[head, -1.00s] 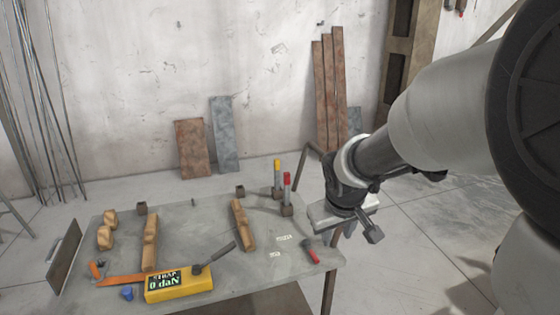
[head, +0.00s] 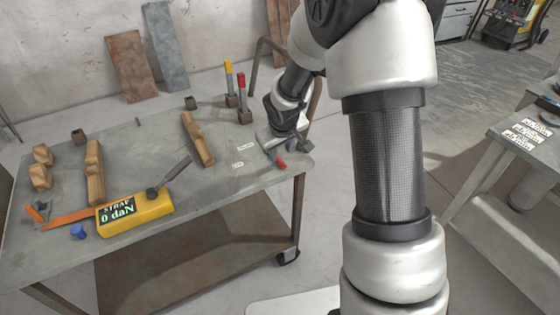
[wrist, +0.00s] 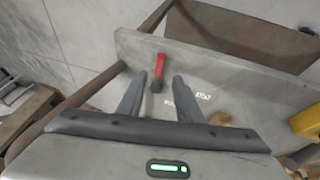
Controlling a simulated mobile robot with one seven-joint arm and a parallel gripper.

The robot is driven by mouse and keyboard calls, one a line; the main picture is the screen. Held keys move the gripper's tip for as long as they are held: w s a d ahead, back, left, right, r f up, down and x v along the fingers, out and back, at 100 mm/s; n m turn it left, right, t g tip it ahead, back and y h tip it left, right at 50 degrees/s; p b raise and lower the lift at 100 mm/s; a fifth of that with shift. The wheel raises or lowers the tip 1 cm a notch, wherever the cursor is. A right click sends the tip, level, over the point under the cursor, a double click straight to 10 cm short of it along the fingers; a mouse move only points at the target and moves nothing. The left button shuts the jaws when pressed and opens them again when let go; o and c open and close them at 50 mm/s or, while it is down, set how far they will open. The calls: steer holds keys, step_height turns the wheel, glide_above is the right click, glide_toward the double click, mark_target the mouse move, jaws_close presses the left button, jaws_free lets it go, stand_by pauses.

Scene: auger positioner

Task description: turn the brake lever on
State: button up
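The brake lever (head: 281,163), with a red handle, is at the right front corner of the grey table (head: 150,130). In the head view my gripper (head: 284,148) is just above and behind it, hiding part of it. In the wrist view my gripper (wrist: 160,78) is open, with two grey fingers apart. The red lever (wrist: 160,66) shows between and just beyond the fingertips, its dark base nearer the gripper. I cannot tell whether a finger touches it. Two white labels (head: 246,147) are on the tabletop left of the lever; their text is too small to read.
A yellow strap gauge (head: 135,213) reading 0 daN, with an orange strap, lies at the table's front left. Wooden blocks (head: 197,138) and red and yellow handled levers (head: 241,88) stand further back. A second table (head: 500,150) is at right.

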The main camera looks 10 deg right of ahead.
mark_target(280, 160)
steer(key=b+x, duration=0.1)
steer(key=x, duration=0.5)
steer(key=shift+w+f, duration=0.2)
steer(key=shift+f, duration=0.1)
jaws_close()
